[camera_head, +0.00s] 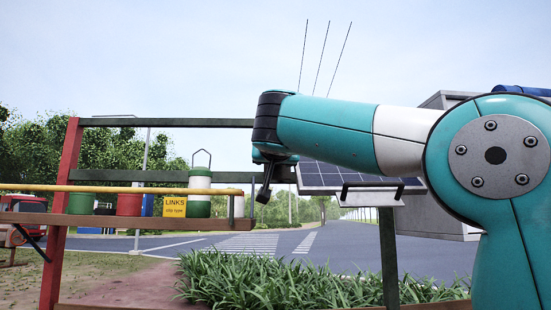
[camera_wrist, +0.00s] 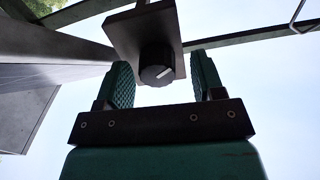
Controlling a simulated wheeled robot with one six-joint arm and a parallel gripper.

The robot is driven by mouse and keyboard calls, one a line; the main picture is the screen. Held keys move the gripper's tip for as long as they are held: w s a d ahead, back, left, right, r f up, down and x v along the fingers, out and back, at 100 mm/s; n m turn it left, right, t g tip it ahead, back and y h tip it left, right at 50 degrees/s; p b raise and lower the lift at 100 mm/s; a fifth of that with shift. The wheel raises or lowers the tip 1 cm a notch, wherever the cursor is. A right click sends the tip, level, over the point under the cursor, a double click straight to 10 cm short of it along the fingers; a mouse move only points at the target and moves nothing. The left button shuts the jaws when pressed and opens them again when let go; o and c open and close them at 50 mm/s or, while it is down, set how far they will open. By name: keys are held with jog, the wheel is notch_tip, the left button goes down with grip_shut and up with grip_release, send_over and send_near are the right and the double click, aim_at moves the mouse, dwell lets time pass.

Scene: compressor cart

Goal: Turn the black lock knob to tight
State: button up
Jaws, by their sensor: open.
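The black lock knob (camera_wrist: 157,68) is round, with a white pointer line on its face. It is mounted on a dark square plate (camera_wrist: 128,30) in the upper middle of the wrist view. My gripper (camera_wrist: 160,61) is open, its two ribbed green fingers on either side of the knob. Gaps show between the knob and both fingers, and the knob looks slightly beyond the fingertips; whether they overlap in depth I cannot tell. In the head view my gripper (camera_head: 265,182) points down at the end of the arm. I cannot make out the knob there.
A wooden shelf (camera_head: 120,219) at left carries a green container (camera_head: 82,203), a red container (camera_head: 129,204), a green-and-white canister (camera_head: 200,193) and a yellow LINKS sign (camera_head: 174,206). A yellow rail (camera_head: 110,188) runs above it. A tilted solar panel (camera_head: 345,174) is right of my gripper.

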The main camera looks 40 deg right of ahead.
jog(key=shift+s+d, duration=0.1)
jog(key=shift+d, duration=0.05)
jog(key=c, duration=0.9)
jog(key=m+b, duration=0.9)
jog(key=m, duration=1.4)
jog(key=shift+f+m+b, duration=0.15)
jog(key=shift+m+b, duration=0.25)
jog(key=o, duration=0.9)
